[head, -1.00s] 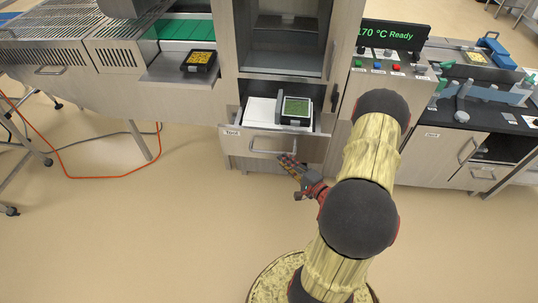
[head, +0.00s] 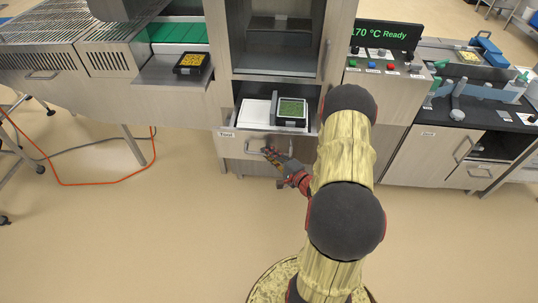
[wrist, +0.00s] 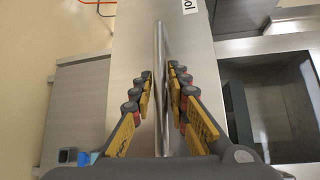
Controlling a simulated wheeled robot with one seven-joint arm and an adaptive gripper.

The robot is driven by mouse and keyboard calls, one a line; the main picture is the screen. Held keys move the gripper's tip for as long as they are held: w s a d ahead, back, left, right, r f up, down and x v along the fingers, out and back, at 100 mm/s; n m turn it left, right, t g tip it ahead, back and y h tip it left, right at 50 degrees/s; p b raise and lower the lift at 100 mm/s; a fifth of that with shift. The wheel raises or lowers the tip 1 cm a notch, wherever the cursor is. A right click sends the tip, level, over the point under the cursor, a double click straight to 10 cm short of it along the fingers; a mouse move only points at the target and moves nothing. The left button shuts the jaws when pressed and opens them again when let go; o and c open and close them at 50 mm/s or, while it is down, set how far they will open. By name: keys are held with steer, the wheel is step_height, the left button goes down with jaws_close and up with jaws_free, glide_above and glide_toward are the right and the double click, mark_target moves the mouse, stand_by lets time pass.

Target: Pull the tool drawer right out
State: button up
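The tool drawer (head: 238,146) is a light grey-brown front with a small label, below the open cabinet bay in the head view. It stands partly out, with its inside visible from above. Its bar handle (head: 250,149) is on the front; in the wrist view the metal bar (wrist: 159,45) runs lengthwise between my fingers. My gripper (head: 268,153) is at the handle. In the wrist view my gripper (wrist: 160,72) has one finger on each side of the bar, with a narrow gap seeming to show on both sides. Contact is not clear.
In the drawer lie a white block (head: 254,111) and a black-rimmed tray with green contents (head: 291,111). A tray with yellow contents (head: 191,63) sits on the shelf at left. An orange cable (head: 100,183) lies on the floor. Floor before the drawer is clear.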

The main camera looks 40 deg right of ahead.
jaws_close()
stand_by(0.5)
steer(key=shift+s+a+f+p, duration=0.2)
steer(key=shift+s+a+p, duration=0.5)
steer(key=shift+a, duration=0.2)
steer(key=shift+o, duration=0.8)
jaws_free()
steer(key=shift+s+r, duration=0.1)
